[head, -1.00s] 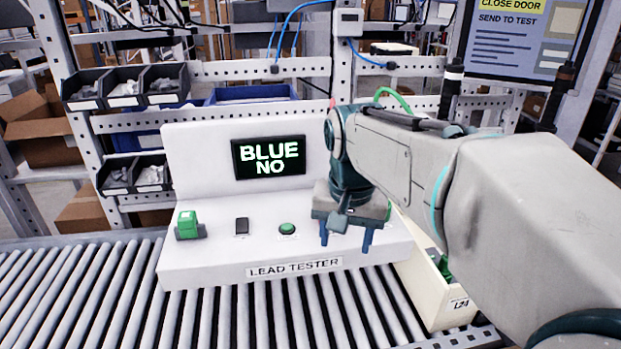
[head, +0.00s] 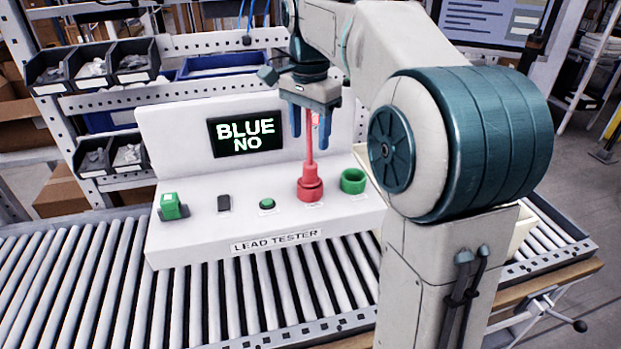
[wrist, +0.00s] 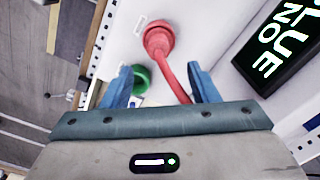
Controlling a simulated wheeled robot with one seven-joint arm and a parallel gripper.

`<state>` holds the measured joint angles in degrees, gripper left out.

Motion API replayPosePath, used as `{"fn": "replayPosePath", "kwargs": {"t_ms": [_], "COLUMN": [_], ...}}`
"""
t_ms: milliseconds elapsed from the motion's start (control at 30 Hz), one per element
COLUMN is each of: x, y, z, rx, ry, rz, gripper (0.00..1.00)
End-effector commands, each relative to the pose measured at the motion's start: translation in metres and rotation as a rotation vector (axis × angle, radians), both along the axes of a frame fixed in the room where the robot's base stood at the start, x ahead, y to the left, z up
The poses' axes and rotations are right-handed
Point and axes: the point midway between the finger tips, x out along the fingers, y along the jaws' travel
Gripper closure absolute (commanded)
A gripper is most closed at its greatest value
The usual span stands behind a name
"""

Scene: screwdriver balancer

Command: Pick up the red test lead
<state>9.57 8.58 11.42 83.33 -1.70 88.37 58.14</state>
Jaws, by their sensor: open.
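The red test lead (head: 309,155) stands upright at the right part of the white lead tester (head: 190,240), its wide red base (head: 310,188) on the tester's top. Its thin stem rises to my gripper (head: 310,125), which is above the tester with its blue fingers apart. In the wrist view the red lead (wrist: 174,75) runs from its round base toward the gap between the fingers of my gripper (wrist: 160,88), nearer the right finger. The fingers do not close on it. The lead's upper end is partly hidden by the gripper.
A green ring socket (head: 353,181) stands just right of the lead. A green block (head: 171,206), a black switch (head: 224,203) and a green button (head: 267,204) sit to the left. The screen (head: 247,134) reads "BLUE NO". Rollers (head: 80,280) run in front.

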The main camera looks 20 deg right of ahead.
Motion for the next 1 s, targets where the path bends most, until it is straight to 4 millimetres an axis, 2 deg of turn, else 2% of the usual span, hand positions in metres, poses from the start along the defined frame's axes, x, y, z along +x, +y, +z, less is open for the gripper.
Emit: {"fn": "replayPosePath", "kwargs": {"t_ms": [100, 433, 700, 1000], "x": [-0.001, -0.002, -0.003, -0.003], "y": [0.000, 0.000, 0.000, 0.000], "z": [-0.020, -0.044, -0.080, -0.086], "rx": [0.000, -0.001, 0.000, 0.000], "ry": [0.001, 0.001, 0.001, -0.001], "rz": [0.001, 0.001, 0.002, 0.002], "gripper": [0.46, 0.46, 0.46, 0.46]}}
